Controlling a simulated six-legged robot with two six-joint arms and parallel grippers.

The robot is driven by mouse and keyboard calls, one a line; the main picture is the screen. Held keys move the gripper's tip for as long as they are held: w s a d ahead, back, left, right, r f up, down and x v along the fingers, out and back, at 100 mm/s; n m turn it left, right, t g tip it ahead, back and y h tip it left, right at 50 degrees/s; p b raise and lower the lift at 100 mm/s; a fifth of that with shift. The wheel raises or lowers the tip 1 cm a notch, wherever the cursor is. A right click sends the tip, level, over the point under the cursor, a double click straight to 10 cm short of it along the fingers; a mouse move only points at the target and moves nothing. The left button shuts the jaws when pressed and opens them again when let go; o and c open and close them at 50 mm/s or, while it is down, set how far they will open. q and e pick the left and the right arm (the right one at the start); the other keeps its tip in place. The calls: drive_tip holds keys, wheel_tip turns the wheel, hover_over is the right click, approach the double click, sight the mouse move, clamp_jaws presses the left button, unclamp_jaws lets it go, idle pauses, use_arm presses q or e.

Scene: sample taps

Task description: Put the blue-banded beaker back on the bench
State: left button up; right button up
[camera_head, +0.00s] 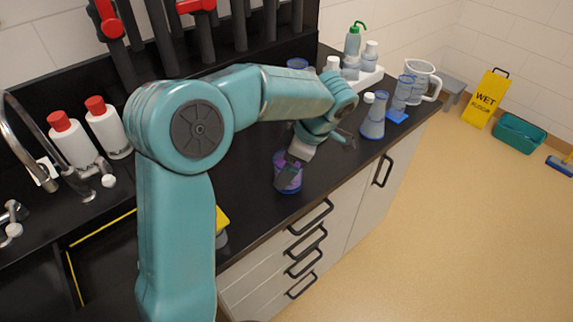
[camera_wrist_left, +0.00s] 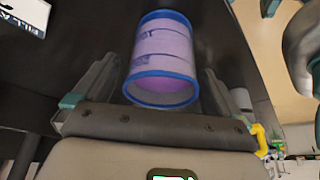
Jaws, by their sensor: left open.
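The blue-banded beaker (camera_head: 290,184) stands on the black bench (camera_head: 255,222) near its front edge, with purple contents. It also shows in the wrist view (camera_wrist_left: 163,50), with blue bands at its rim and base. My left gripper (camera_head: 291,166) is at the beaker from behind and above, partly covering it in the head view. In the wrist view the left fingers (camera_wrist_left: 158,82) are open, one on each side of the beaker, with gaps visible beside it. My right gripper is in neither view.
A flask (camera_head: 373,120), a cylinder on a blue base (camera_head: 402,95), a jug (camera_head: 424,80) and bottles on a white tray (camera_head: 368,80) stand to the right. Two red-capped bottles (camera_head: 72,142) and a sink with a tap are left. A printed card (camera_wrist_left: 25,14) lies near the beaker.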

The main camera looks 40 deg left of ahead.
use_arm(q)
drive_tip(key=v, duration=1)
drive_tip(key=shift+d+r+p, duration=0.2)
drive_tip(key=shift+r+p, duration=0.1)
drive_tip(key=shift+r, duration=0.05)
